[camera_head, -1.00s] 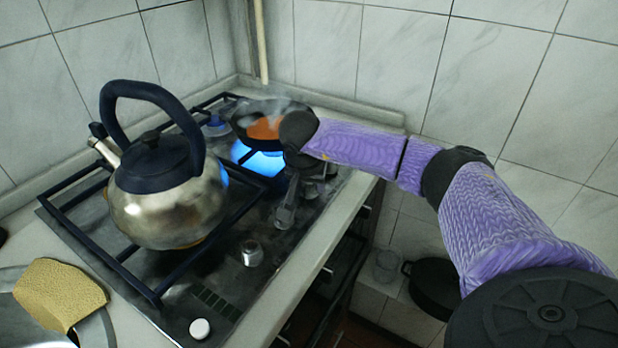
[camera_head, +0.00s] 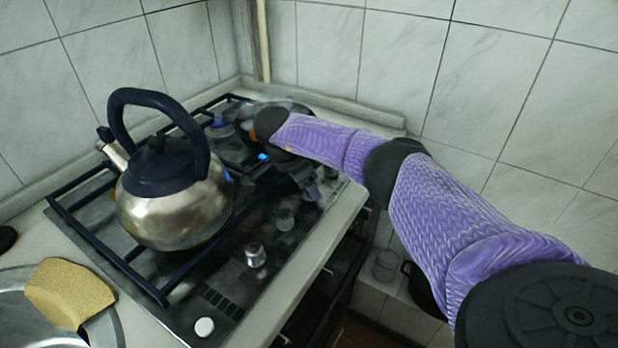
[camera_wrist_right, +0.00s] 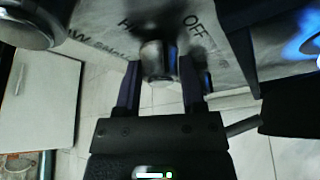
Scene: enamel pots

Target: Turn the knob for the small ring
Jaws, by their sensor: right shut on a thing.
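A metal knob (camera_wrist_right: 158,62) on the hob's front panel stands between the fingers of my right gripper (camera_wrist_right: 160,88) in the wrist view. The gripper is shut on it, with a dark finger on each side. Printed letters, including "OFF", show on the panel beside the knob. In the head view the right gripper (camera_head: 311,190) is at the far end of the knob row, largely hidden by my own wrist. The small ring is hard to make out; a blue flame (camera_wrist_right: 309,36) shows at the right of the wrist view. My left gripper is not in view.
A steel kettle (camera_head: 172,212) stands on the near burner. Other knobs (camera_head: 255,254) line the panel, with a white button (camera_head: 204,327) nearest.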

